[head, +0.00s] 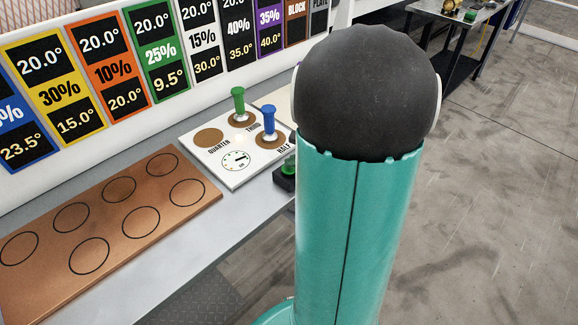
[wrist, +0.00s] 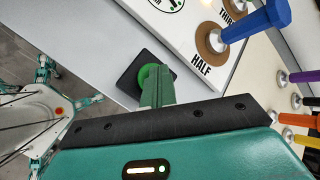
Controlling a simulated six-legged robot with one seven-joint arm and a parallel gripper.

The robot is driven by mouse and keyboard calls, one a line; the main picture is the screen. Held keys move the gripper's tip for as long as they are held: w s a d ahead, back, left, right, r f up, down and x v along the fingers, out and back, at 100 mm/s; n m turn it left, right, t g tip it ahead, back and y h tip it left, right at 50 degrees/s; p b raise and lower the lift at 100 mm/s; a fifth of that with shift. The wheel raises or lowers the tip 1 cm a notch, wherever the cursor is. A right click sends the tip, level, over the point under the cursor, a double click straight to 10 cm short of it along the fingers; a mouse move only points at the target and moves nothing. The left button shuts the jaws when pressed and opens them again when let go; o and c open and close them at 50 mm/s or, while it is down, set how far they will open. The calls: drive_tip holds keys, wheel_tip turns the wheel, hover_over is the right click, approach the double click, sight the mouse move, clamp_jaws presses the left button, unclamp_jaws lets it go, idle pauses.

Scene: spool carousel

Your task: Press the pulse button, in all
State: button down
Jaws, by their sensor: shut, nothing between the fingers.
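The pulse button is a round green button on a black square base. In the wrist view the base (wrist: 129,82) and part of the green cap (wrist: 144,73) show just beyond my fingertips. In the head view the button (head: 289,166) is at the bench's front edge, partly covered by my arm. My gripper (wrist: 153,78) is shut and empty, its green fingers pointing at the button and overlapping it in the picture. I cannot tell whether they touch it. In the head view my gripper is hidden behind my arm.
A white board (head: 213,164) with a dial (head: 236,160) stands beside the button. A green peg (head: 238,103) is at THIRD and a blue peg (head: 269,122) at HALF; QUARTER is empty. A copper-coloured board (head: 105,210) with ringed spots lies left. Coloured pegs (wrist: 305,76) stand at right.

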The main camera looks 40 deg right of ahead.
sight(293, 169)
drive_tip(key=shift+r, duration=0.9)
drive_tip(key=shift+r, duration=2.5)
drive_tip(key=s+a+r+n+g, duration=0.1)
drive_tip(key=s+a+r+n, duration=0.1)
drive_tip(key=a+n, duration=0.6)
drive_tip(key=s+a+r+n+g+h, duration=0.1)
drive_tip(key=s+a+r+n, duration=0.2)
drive_tip(key=a+n, duration=0.5)
drive_tip(key=s+a+r+n+g+h, duration=0.1)
drive_tip(key=s+a+r+n, duration=0.2)
drive_tip(key=a+n, duration=0.5)
drive_tip(key=s+a, duration=0.1)
drive_tip(key=a, duration=0.2)
drive_tip(key=shift+s+a, duration=0.2)
drive_tip(key=shift+s, duration=0.05)
